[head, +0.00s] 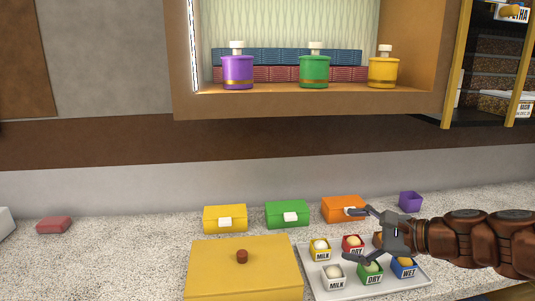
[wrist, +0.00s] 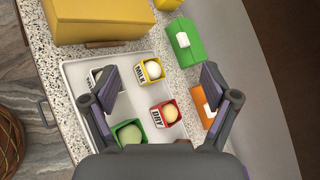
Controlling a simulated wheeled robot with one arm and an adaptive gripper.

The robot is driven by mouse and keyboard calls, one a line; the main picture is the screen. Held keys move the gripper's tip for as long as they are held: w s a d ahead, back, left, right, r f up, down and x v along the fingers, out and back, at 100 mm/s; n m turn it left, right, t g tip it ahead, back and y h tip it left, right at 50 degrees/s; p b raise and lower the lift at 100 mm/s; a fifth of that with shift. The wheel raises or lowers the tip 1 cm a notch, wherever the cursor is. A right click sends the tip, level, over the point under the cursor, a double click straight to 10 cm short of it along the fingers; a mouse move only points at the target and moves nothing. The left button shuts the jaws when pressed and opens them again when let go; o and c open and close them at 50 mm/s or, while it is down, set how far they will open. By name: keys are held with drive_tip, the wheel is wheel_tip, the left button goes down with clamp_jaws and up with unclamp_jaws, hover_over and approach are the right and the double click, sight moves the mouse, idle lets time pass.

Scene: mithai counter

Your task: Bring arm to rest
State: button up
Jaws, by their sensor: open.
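My gripper (head: 358,235) is open and empty, its two fingers spread above the white tray (head: 416,281) at the right of the counter. It also shows in the wrist view (wrist: 160,85), with small labelled boxes visible between and below the fingers. My brown arm comes in from the right edge of the head view. The tray holds several small boxes with round sweets, among them a yellow MILK box (head: 320,255), a white MILK box (head: 334,283), a green DRY box (head: 370,277) and a blue WET box (head: 404,270). A red DRY box (wrist: 166,114) is partly hidden by the gripper in the head view.
A large yellow box (head: 244,275) is left of the tray. A shelf above holds purple (head: 237,72), green (head: 314,72) and yellow (head: 383,72) jars. Counter left is mostly clear.

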drive_tip(key=s+a+f+n+g, duration=0.1)
drive_tip(key=s+a, duration=0.1)
drive_tip(key=s+a+f+n+g, duration=0.1)
drive_tip(key=s+a+n, duration=0.1)
drive_tip(key=a, duration=0.1)
drive_tip(key=s+a+f+n+g, duration=0.2)
drive_tip(key=s, duration=0.1)
drive_tip(key=shift+s+a+h, duration=0.1)
drive_tip(key=shift+a+h, duration=0.1)
drive_tip(key=shift+h, duration=0.2)
drive_tip(key=s+f+n+g+h, duration=0.3)
drive_tip(key=s+f+n, duration=0.1)
drive_tip(key=s, duration=0.4)
drive_tip(key=s+f+n+g+h, duration=0.2)
drive_tip(key=s+f+n, duration=0.2)
drive_tip(key=s, duration=0.3)
drive_tip(key=s+d+f+n+g+h, duration=0.2)
drive_tip(key=s+d+n+h, duration=0.2)
drive_tip(key=s+d, duration=0.35)
wheel_tip(320, 180, down, 12)
drive_tip(key=b, duration=1)
wheel_tip(320, 180, up, 21)
drive_tip(key=p, duration=1.9)
drive_tip(key=shift+s+a+h, duration=0.25)
drive_tip(key=shift+s+h, duration=0.05)
drive_tip(key=shift+s, duration=0.15)
